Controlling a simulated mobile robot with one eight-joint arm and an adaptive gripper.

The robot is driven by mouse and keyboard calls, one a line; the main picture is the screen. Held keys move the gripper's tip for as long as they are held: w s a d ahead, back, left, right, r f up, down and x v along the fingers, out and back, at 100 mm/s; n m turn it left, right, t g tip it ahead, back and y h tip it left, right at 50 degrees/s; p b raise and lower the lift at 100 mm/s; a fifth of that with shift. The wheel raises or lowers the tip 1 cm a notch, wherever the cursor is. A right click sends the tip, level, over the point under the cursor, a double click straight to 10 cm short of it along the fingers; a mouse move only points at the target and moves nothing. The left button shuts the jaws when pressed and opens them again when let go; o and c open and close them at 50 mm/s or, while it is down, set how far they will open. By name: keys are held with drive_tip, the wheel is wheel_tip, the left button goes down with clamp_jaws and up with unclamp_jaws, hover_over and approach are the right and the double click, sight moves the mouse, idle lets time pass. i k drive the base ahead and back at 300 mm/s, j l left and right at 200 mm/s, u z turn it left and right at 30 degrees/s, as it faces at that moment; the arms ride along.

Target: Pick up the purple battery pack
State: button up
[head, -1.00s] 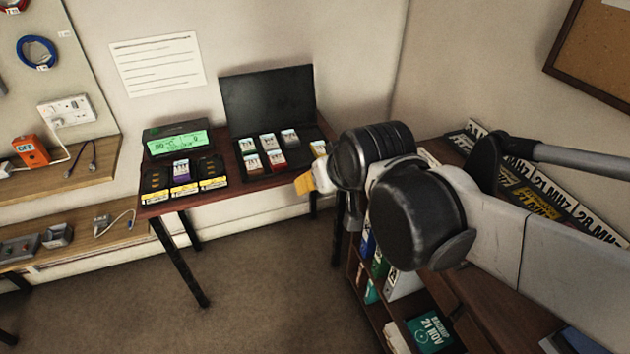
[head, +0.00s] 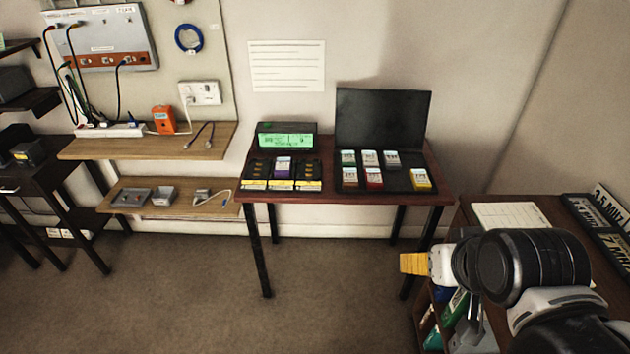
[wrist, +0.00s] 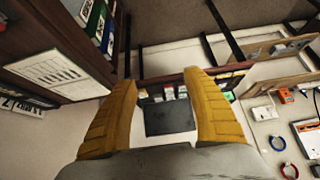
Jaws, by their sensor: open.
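The purple battery pack (head: 282,168) sits upright in the middle slot of the black charger (head: 257,172), on the left of the small red-brown table. I cannot pick it out clearly in the wrist view. My gripper (head: 405,263) is in front of and to the right of the table, well apart from the pack, with yellow fingers pointing left. In the wrist view my gripper (wrist: 160,92) has its two fingers wide apart with nothing between them. The open black case shows beyond them.
The black case (head: 384,118) holds several coloured packs on the table's right. A bookshelf (head: 470,208) with a paper on top stands at the right, beside my arm. Wooden wall shelves (head: 215,140) are at the left. The floor before the table is clear.

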sight(282, 168)
drive_tip(key=i+j+z, duration=0.3)
drive_tip(key=j, duration=0.35)
drive_tip(key=j+z, duration=0.3)
drive_tip(key=j, duration=0.3)
drive_tip(key=j+z, duration=0.25)
drive_tip(key=j, duration=0.45)
drive_tip(key=j+z, duration=0.3)
drive_tip(key=j, duration=0.4)
drive_tip(key=j+z, duration=0.3)
drive_tip(key=j, duration=0.4)
drive_tip(key=k+j+z, duration=0.3)
drive_tip(key=j, duration=0.35)
drive_tip(key=i+j, duration=0.05)
drive_tip(key=i, duration=0.05)
